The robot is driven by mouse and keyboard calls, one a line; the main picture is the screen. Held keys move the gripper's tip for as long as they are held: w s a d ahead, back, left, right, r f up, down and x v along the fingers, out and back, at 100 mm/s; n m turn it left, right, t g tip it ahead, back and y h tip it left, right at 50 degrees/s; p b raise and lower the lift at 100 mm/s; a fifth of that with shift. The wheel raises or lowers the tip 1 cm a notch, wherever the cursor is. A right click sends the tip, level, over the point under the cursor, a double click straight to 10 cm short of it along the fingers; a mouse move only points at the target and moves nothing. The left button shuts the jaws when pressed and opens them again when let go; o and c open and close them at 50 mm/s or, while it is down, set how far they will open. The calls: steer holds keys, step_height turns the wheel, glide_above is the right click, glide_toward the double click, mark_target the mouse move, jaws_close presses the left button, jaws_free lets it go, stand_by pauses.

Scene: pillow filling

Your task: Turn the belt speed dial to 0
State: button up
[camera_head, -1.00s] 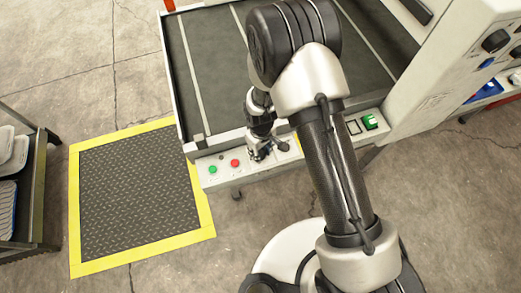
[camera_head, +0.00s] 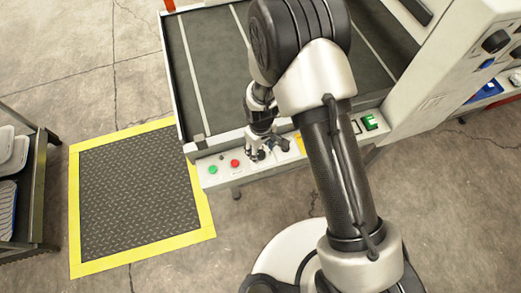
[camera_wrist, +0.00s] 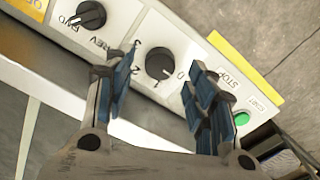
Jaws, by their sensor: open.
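The belt speed dial (camera_wrist: 160,65) is a round black knob on the pale control panel, with the numbers 0 to 3 printed around it in the wrist view. I cannot tell surely which number its pointer faces. My gripper (camera_wrist: 160,82) is open, with one blue-padded finger on each side of the dial. Whether either pad touches the knob is not clear. In the head view my gripper (camera_head: 260,153) is over the panel at the conveyor's front edge and hides the dial.
The FWD/REV knob (camera_wrist: 86,16) is beside the left finger. A green button (camera_wrist: 241,118) lies beyond the right finger; a red button (camera_head: 235,163) shows in the head view. The conveyor belt (camera_head: 215,70) is bare. A floor mat (camera_head: 140,195) lies to the left.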

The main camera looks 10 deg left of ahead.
mark_target(261, 153)
step_height(261, 153, up, 10)
stand_by(0.3)
stand_by(0.4)
